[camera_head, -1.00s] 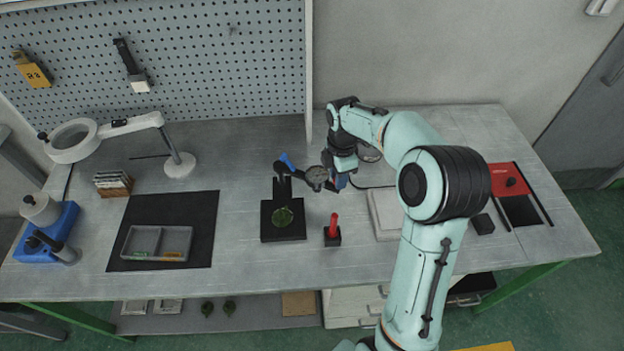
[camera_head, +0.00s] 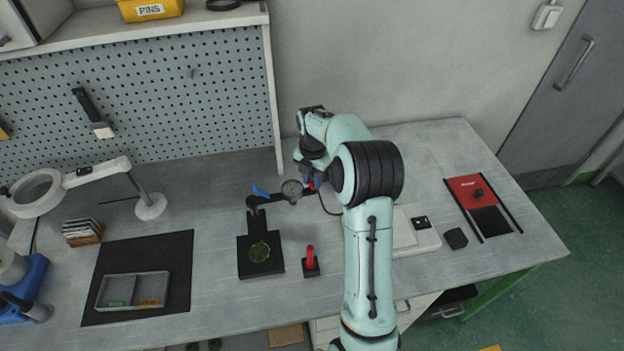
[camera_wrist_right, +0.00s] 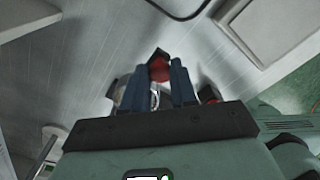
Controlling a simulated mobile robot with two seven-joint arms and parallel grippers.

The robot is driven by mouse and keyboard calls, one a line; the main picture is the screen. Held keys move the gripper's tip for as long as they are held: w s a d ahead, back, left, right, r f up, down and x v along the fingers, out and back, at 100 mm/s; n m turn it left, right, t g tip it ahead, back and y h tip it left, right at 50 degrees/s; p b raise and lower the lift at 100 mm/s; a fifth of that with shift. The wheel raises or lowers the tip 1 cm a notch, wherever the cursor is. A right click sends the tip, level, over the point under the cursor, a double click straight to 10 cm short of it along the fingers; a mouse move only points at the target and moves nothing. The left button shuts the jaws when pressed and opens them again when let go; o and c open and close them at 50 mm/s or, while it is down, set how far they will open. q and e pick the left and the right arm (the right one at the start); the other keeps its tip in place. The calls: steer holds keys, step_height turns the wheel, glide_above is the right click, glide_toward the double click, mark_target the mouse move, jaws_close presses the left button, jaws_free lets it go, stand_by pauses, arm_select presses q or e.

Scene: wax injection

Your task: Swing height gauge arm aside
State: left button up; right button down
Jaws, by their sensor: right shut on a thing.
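A dark post with a blue lever (camera_head: 261,191) stands at the back of the plate. The gauge arm (camera_head: 272,198) reaches right from the post, past a round dial (camera_head: 291,189). It points right and slightly back, clear of the green piece. My right gripper (camera_head: 313,183) is at the arm's outer end, shut on a red knob. In the wrist view, the red knob (camera_wrist_right: 160,68) sits between the blue fingers. My left gripper is not in view.
A small black block with a red upright piece (camera_head: 310,258) stands just right of the plate. A pale flat box (camera_head: 425,240) lies beyond my right arm. A grey divided tray (camera_head: 133,290) sits on a black mat at left. The pegboard (camera_head: 180,90) is behind.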

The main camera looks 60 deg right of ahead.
stand_by(0.3)
steer(key=c, duration=1.2)
jaws_free()
steer(key=shift+r, duration=0.1)
